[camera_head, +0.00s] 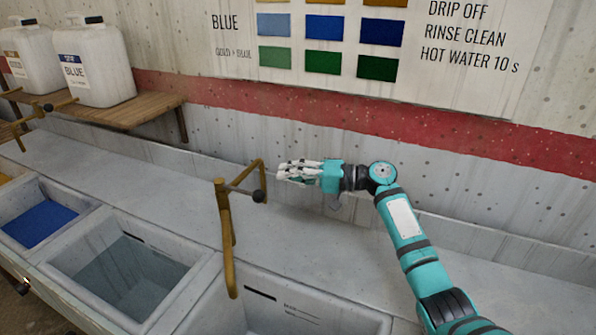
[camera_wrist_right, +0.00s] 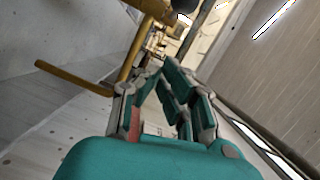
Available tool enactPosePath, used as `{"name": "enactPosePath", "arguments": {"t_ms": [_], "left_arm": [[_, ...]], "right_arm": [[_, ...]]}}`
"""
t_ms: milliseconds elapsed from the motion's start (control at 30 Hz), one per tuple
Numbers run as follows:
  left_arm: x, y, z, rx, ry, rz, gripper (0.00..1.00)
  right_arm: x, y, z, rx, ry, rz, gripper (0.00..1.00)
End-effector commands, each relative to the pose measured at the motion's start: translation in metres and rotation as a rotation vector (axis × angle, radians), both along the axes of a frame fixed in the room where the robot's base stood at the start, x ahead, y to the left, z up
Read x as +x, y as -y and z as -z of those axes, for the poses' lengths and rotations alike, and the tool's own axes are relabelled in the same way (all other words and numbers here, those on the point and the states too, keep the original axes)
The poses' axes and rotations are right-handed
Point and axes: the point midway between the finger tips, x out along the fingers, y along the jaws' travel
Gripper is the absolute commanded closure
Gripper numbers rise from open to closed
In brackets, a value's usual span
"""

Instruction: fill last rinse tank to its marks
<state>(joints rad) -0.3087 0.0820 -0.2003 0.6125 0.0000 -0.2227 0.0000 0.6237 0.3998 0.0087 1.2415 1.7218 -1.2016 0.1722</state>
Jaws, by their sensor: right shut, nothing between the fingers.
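The nearest rinse tank (camera_head: 352,318) is a grey basin at the bottom of the head view, with dark marks (camera_head: 262,295) on its inner wall. Its lower part is cut off, and I see no water in the visible part. A brass tap (camera_head: 224,230) stands over its left side, with a dark lever ending in a black knob (camera_head: 258,196). My right gripper (camera_head: 281,172) is shut and empty, just right of the tap and above the ledge, apart from the knob. In the right wrist view the fingers (camera_wrist_right: 158,68) point toward the brass tap (camera_wrist_right: 135,58). My left gripper is out of view.
A middle tank (camera_head: 85,265) holds greyish liquid; a tank with blue liquid (camera_head: 40,223) lies farther left, near another brass tap (camera_head: 45,108). White jugs, one labelled BLUE (camera_head: 97,65), stand on a wooden shelf (camera_head: 150,104). The ledge (camera_head: 170,185) is clear behind the tanks.

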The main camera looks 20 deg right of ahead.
Motion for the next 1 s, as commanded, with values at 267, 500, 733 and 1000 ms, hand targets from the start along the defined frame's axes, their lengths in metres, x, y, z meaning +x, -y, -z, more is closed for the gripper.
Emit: {"name": "enactPosePath", "arguments": {"t_ms": [267,500,733,1000], "left_arm": [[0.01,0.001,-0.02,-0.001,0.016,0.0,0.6],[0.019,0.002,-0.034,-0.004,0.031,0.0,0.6],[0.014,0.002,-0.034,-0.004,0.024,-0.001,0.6],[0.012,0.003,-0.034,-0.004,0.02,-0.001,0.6]], "right_arm": [[0.024,-0.049,0.001,0.0,-0.002,-0.002,1.0],[0.002,-0.069,0.008,-0.001,-0.001,-0.001,1.0],[-0.001,-0.072,0.01,0.0,0.0,0.0,1.0],[-0.001,-0.072,0.01,0.0,0.0,0.002,1.0]]}}
